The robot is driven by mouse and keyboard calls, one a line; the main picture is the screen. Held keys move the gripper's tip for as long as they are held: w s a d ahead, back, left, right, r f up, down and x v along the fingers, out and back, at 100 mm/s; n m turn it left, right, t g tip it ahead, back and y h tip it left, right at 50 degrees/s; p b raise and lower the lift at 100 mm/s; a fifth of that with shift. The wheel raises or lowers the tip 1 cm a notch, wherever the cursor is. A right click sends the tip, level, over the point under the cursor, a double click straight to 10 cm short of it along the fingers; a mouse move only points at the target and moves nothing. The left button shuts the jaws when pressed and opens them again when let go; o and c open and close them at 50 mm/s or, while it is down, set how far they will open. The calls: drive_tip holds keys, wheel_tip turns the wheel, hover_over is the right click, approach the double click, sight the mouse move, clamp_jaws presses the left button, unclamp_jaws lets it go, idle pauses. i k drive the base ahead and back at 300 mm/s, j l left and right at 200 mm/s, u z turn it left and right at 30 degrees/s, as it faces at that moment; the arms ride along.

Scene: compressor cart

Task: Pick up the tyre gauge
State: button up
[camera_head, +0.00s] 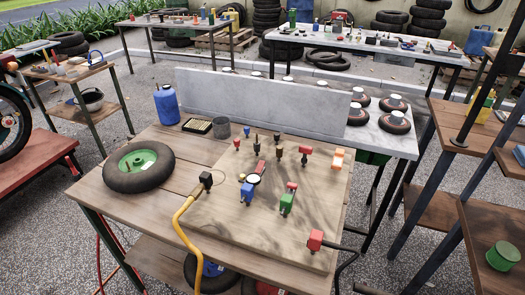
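A small round gauge with a white dial (254,179), most likely the tyre gauge, lies on the wooden board (215,225) on top of the workbench. A slim red piece (260,167) lies at its upper right; I cannot tell whether it is part of the gauge. A blue fitting (247,193) sits just below the dial and a green one (287,203) to its lower right. My gripper is not in view.
Several small coloured fittings stand around the gauge. A yellow hose (179,222) with a black end crosses the board's left side. A red piece with a black cable (316,240) is at the front right. A wheel (139,167), blue bottle (167,104) and grey upright panel (260,103) border the bench top.

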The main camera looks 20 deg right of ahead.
sight(338, 160)
drive_tip(key=i+l+z, duration=0.25)
drive_tip(key=z, duration=0.15)
drive_tip(key=i+l+z, duration=0.2)
drive_tip(key=z, duration=0.2)
